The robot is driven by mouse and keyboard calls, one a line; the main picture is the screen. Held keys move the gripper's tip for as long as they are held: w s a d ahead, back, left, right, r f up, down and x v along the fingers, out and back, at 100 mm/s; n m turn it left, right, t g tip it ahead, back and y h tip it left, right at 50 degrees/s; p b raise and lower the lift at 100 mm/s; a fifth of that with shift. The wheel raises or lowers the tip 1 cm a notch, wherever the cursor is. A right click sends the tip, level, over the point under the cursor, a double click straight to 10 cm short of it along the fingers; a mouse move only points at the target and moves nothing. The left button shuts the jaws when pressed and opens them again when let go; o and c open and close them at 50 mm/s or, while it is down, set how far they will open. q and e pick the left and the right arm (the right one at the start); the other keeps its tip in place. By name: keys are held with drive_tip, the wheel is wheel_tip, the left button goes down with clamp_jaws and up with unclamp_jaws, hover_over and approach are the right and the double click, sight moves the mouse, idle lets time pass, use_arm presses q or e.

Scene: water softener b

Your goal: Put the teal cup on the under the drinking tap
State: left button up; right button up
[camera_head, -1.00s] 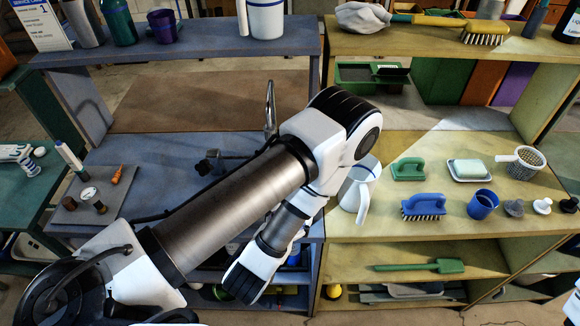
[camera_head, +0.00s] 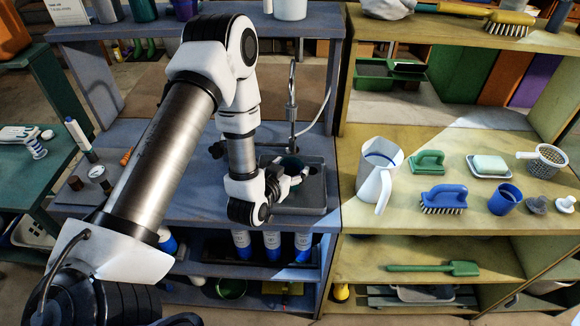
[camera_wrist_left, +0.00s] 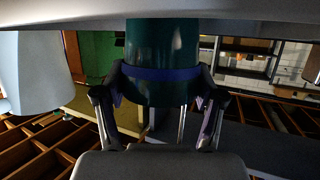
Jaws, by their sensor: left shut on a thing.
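The teal cup (camera_head: 292,165) is between the fingers of my left gripper (camera_head: 274,186), which is shut on it. It also shows in the left wrist view (camera_wrist_left: 161,42), with the left gripper's fingers (camera_wrist_left: 160,88) on both its sides. In the head view the gripper partly hides the cup. The drinking tap (camera_head: 292,95) is a thin metal spout standing just behind the cup. A grey tray (camera_head: 312,207) lies below cup and tap. I cannot tell whether the cup touches the tray. My right gripper is not in view.
A white jug (camera_head: 377,178) stands right of the tray on the yellow bench, near a blue brush (camera_head: 444,198) and a blue cup (camera_head: 505,199). A shelf (camera_head: 200,22) is above the tap. Blue-and-white canisters (camera_head: 272,246) stand below the bench.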

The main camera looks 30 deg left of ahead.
use_arm(q)
drive_tip(key=shift+w+d+f, duration=0.1)
drive_tip(key=shift+w+f, duration=0.25)
drive_tip(key=shift+f, duration=0.15)
drive_tip(key=shift+s+f, duration=0.1)
drive_tip(key=shift+s, duration=0.1)
drive_tip(key=o, duration=0.6)
drive_tip(key=shift+s, duration=0.1)
drive_tip(key=o, duration=0.4)
drive_tip(key=shift+c, duration=0.2)
